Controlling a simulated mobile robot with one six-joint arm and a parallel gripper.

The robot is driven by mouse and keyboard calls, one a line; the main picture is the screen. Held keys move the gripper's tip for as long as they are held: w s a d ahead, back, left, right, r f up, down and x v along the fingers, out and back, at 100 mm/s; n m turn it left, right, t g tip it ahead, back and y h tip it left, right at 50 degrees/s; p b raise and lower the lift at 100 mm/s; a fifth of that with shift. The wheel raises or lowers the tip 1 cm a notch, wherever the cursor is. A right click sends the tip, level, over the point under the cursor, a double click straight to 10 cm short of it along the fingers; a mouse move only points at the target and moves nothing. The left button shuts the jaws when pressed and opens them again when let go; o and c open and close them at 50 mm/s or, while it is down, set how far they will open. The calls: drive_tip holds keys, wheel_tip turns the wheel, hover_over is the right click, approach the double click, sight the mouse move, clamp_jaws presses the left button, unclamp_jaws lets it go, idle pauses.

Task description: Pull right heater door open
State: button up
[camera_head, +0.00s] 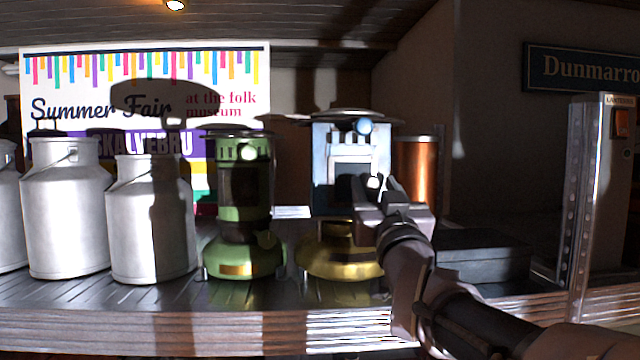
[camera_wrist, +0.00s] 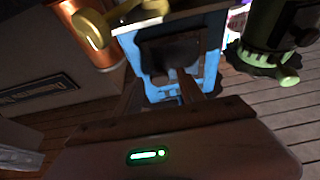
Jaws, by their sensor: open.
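The right heater (camera_head: 323,150) is light blue with a rounded brass base and stands on the shelf. Its front has a pale frame around a dark door area (camera_head: 345,168). My gripper (camera_head: 372,190) is in front of the lower right of this front and hides part of it. In the wrist view the blue heater (camera_wrist: 213,65) lies just beyond my open fingers (camera_wrist: 160,88), with a dark panel (camera_wrist: 170,50) ahead of them. I cannot tell whether a finger touches the door, or how far the door stands open. The left heater (camera_head: 243,190) is green.
Several grey milk cans (camera_head: 150,225) stand at the left. A copper cylinder (camera_head: 415,170) is close behind my gripper on the right, beside a dark flat box (camera_head: 480,255). A metal post (camera_head: 577,200) rises farther right. The slatted shelf (camera_head: 150,297) has bare room along its front.

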clamp_jaws()
idle(1.4)
